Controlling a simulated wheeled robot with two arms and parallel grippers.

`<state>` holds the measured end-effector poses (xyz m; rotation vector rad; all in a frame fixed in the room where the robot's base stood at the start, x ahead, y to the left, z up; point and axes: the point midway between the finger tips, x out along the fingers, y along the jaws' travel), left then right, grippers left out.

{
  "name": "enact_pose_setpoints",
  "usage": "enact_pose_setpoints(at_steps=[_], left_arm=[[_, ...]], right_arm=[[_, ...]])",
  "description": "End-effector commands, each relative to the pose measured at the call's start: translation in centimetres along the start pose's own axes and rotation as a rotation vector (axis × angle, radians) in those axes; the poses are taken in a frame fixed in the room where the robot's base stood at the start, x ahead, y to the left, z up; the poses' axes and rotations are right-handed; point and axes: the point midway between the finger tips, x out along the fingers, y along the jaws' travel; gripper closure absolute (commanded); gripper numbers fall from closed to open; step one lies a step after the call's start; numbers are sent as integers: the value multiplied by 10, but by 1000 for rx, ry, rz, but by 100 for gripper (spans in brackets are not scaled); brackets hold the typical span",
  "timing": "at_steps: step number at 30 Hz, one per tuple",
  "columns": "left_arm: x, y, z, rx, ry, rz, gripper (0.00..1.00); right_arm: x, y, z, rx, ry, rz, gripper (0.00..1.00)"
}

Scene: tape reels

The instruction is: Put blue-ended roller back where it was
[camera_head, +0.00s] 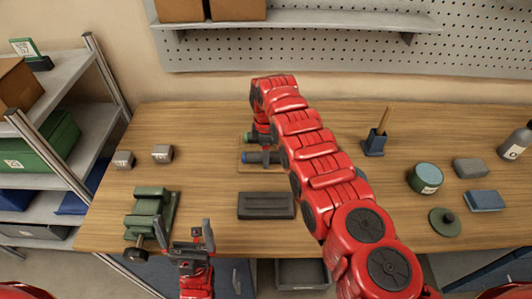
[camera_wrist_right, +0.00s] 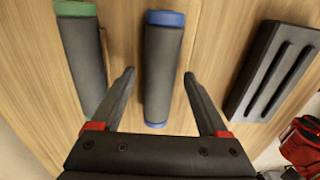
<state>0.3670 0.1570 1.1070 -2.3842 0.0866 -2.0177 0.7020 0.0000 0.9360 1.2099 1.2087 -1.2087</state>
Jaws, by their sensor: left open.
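The blue-ended roller (camera_head: 248,157) is a dark grey cylinder with blue ends, lying on the table's back middle. In the right wrist view the blue-ended roller (camera_wrist_right: 163,70) lies between the fingers of my right gripper (camera_wrist_right: 160,100), which is open with a gap on both sides. A green-ended roller (camera_wrist_right: 82,55) lies just left of it there; the green-ended roller also shows in the head view (camera_head: 247,138). A dark block with two grooves (camera_head: 266,206) lies nearer the front, with both grooves empty. My left gripper (camera_head: 184,235) is open and empty near the front edge.
A green machine (camera_head: 152,212) stands left of my left gripper. A blue holder (camera_head: 374,143), a round tin (camera_head: 425,177), a green lid (camera_head: 445,221) and a blue block (camera_head: 485,200) stand right of my right arm.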

Motion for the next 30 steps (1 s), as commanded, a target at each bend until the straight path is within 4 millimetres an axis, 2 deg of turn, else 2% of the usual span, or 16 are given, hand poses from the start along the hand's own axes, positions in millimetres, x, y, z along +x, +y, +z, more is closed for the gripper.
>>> enact_pose_setpoints(at_steps=[7, 11, 14, 17, 25, 30], left_arm=[[3, 0, -1, 0, 0, 0, 0], [13, -1, -2, 0, 0, 0, 0], [9, 0, -2, 0, 0, 0, 0], [10, 0, -2, 0, 0, 0, 0], [-14, 1, 2, 0, 0, 0, 0], [-13, 1, 2, 0, 0, 0, 0]], right_arm=[[-3, 0, 0, 0, 0, 0, 22], [-13, 0, -1, -1, 0, 0, 22], [-20, 2, 0, 0, 1, 4, 22], [-38, 2, 0, 2, 3, 7, 22], [-100, 1, 0, 0, 0, 5, 22], [-121, 1, 0, 0, -2, 4, 22]])
